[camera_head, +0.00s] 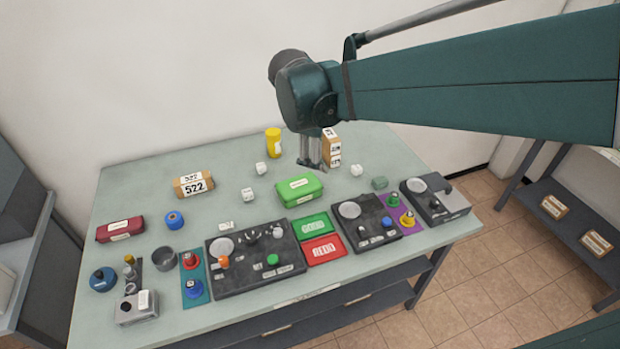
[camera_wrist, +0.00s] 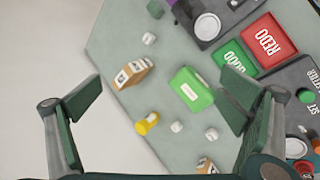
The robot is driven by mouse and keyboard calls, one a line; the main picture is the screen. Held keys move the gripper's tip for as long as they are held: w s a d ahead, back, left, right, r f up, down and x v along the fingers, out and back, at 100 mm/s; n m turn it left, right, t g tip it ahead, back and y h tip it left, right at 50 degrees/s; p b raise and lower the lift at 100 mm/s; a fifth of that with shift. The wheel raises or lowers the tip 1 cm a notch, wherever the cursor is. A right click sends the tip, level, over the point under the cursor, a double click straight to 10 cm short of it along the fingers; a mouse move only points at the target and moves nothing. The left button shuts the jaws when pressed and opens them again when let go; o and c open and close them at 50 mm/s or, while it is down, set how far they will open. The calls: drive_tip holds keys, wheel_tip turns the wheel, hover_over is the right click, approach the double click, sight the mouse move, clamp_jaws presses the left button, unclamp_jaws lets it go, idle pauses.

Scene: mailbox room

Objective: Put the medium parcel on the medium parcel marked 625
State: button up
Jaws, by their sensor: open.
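A brown parcel (camera_head: 193,185) with a white label reading 522 lies at the back left of the table. Another brown parcel (camera_head: 331,150) with white labels stands upright at the back, partly behind my gripper; its number is too small to read. In the wrist view the upright parcel (camera_wrist: 133,73) is left of centre, and a brown parcel (camera_wrist: 206,166) shows at the bottom edge, partly cut off. My gripper (camera_head: 312,166) is open and empty, pointing down above the back of the table. Its fingers frame the wrist view (camera_wrist: 162,95), with no parcel between the pads.
A green box (camera_head: 298,190) and a yellow cylinder (camera_head: 273,142) stand near my gripper, with several white dice around. A red box (camera_head: 120,230) lies far left. Control panels (camera_head: 258,258) and green and red trays (camera_head: 325,248) fill the front. The back-left surface is mostly clear.

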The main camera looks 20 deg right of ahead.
drive_tip(key=s+a+f+m+t+y, duration=0.1)
drive_tip(key=s+a+m, duration=0.3)
drive_tip(key=s, duration=0.6)
drive_tip(key=s+a+f+m+t+y, duration=0.2)
drive_tip(key=s+a+m+y, duration=0.2)
drive_tip(key=s, duration=0.6)
drive_tip(key=shift+s+a+m, duration=0.15)
drive_tip(key=shift+s+m, duration=0.05)
drive_tip(key=shift+m, duration=0.2)
drive_tip(key=shift+f, duration=0.1)
